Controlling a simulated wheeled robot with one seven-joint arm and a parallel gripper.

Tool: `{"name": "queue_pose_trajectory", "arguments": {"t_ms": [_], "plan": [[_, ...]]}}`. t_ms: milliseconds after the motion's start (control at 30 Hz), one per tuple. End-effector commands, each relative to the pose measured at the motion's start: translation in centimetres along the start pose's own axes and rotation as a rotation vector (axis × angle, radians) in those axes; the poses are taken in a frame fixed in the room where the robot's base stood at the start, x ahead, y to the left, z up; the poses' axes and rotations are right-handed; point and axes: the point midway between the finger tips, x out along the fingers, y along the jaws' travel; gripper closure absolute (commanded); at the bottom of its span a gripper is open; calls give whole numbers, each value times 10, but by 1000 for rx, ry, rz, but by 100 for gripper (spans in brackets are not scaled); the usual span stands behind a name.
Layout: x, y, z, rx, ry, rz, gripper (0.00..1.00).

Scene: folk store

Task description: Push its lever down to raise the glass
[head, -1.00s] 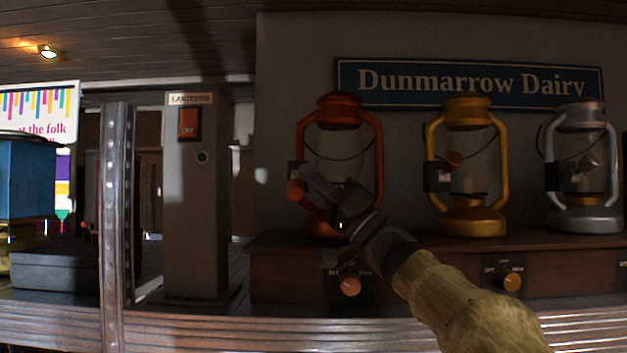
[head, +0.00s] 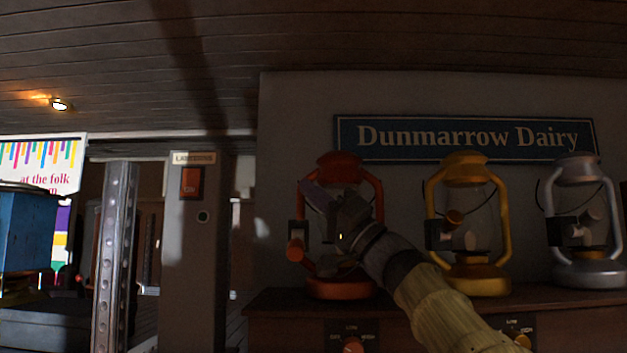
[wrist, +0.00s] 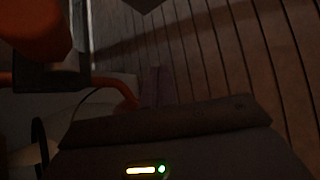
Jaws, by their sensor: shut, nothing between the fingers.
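The orange lantern (head: 340,290) stands on a wooden counter, left of two others. Its lever, with an orange knob (head: 295,250), sits at a black block on the left frame post; the knob hangs low beside the block. My gripper (head: 314,194) is shut and empty, in front of the lantern's upper part, above and right of the knob. It appears apart from the lever. My gripper and wrist hide much of the glass, so its height cannot be told. In the dark wrist view, an orange rounded part (wrist: 32,28) and a black block (wrist: 45,78) show at upper left.
A yellow lantern (head: 480,284) and a silver lantern (head: 590,274) stand to the right, their lever knobs higher beside their blocks. The wooden counter (head: 280,302) has dial panels below the lanterns. A grey post (head: 205,270) and a metal upright (head: 118,250) stand left.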

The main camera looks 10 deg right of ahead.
Motion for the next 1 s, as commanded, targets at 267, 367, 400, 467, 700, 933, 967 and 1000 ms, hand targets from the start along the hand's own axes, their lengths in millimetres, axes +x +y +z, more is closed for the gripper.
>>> {"name": "queue_pose_trajectory", "arguments": {"t_ms": [267,367,400,467,700,933,967,1000], "plan": [[14,-9,-14,-1,0,2,100],[14,-9,-14,0,0,2,100],[14,-9,-14,0,0,2,100],[14,-9,-14,0,0,2,100],[14,-9,-14,0,0,2,100],[14,-9,-14,0,0,1,100],[14,-9,-14,0,0,1,100],[14,-9,-14,0,0,1,100]]}}
